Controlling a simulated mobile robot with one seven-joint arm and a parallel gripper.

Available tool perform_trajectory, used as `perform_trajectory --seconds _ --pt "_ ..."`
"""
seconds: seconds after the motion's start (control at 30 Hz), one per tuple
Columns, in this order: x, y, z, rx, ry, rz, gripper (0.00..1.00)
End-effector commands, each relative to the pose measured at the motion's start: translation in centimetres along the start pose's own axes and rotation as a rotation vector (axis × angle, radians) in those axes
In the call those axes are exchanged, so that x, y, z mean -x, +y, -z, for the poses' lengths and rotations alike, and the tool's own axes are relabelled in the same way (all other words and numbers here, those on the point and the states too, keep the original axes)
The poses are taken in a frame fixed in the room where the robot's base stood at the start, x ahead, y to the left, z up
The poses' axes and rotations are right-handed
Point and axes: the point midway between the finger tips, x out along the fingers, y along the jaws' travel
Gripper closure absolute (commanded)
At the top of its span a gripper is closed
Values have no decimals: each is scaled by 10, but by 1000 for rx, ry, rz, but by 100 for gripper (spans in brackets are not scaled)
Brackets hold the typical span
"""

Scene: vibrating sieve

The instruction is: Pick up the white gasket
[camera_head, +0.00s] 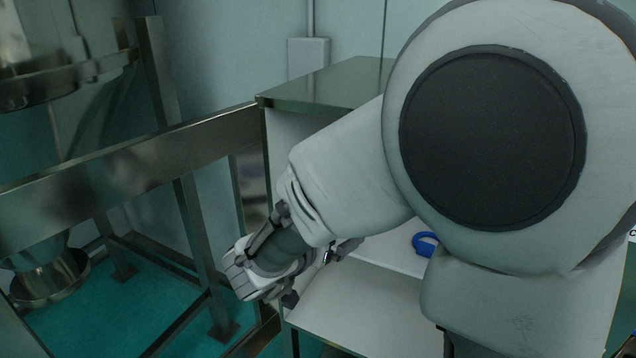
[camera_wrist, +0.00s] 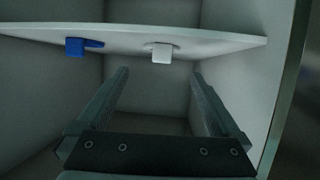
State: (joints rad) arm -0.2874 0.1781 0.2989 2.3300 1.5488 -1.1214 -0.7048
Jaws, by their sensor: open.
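The white gasket (camera_wrist: 162,52) lies on the shelf (camera_wrist: 215,45) inside the cabinet, near the shelf's front edge in the wrist view. Its clamp-like tab hangs at the edge. In the head view my arm hides it. My gripper (camera_wrist: 158,78) is open and empty, with its two fingers pointing into the cabinet. The gasket shows beyond the fingertips and between them, slightly above in the picture; a gap seems to separate them. In the head view the fingertips are hard to make out beside my wrist.
A blue clamp-like ring (camera_wrist: 76,47) lies on the same shelf to the left; it also shows in the head view (camera_head: 424,244). The cabinet (camera_head: 340,84) has side walls close around my gripper. A metal frame (camera_head: 120,165) stands left of it.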

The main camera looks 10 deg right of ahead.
Motion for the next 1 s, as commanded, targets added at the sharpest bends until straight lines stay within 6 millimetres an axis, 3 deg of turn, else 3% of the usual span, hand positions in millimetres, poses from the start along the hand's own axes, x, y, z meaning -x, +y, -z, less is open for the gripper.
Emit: perform_trajectory --seconds 0.1,0.37,0.7,0.97,1.0 --pt "-22 1 -1 0 -1 -3 0" --pt "-41 0 -1 -1 0 -1 0" --pt "-85 -3 -4 0 0 -1 0" --pt "-88 -3 -3 0 1 1 0" --pt "-88 -3 -3 0 1 0 4"
